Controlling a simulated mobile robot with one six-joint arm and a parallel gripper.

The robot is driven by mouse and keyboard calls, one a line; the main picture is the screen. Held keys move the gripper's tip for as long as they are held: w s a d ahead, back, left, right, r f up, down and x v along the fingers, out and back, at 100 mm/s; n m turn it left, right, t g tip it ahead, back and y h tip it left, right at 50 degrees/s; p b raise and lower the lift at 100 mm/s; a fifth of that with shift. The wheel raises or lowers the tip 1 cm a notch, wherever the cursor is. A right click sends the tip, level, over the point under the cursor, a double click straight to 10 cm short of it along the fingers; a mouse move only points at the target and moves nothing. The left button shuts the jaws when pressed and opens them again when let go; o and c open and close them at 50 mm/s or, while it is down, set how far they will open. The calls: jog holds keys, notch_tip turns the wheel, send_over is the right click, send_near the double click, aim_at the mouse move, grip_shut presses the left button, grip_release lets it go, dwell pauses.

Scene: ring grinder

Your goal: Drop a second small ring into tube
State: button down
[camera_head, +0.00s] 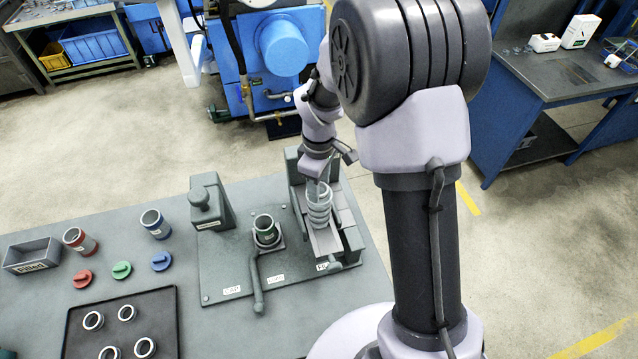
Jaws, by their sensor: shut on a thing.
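A row of pale small rings (320,211) lies in a grey trough on the right of the fixture plate. My gripper (318,181) reaches down at the upper end of this row and is shut, apparently on a small ring there. The fingertips and the held ring are too small and partly hidden to separate clearly from the row. The green tube (265,226) stands upright in the holder at the middle of the plate, left of my gripper, its open end up. Its inside is too dark to see whether a ring lies in it.
A lever (256,285) sits in front of the holder and a grey press block (209,204) behind left. Red (80,241) and blue (155,223) tubes, three caps, a bin (32,256) and a dark tray (78,341) with larger rings stand farther left.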

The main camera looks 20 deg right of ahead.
jog(key=c, duration=0.7)
grip_release()
jog(key=o, duration=0.5)
jog(key=shift+o, duration=0.2)
notch_tip(320, 180, up, 7)
jog(key=p, duration=0.5)
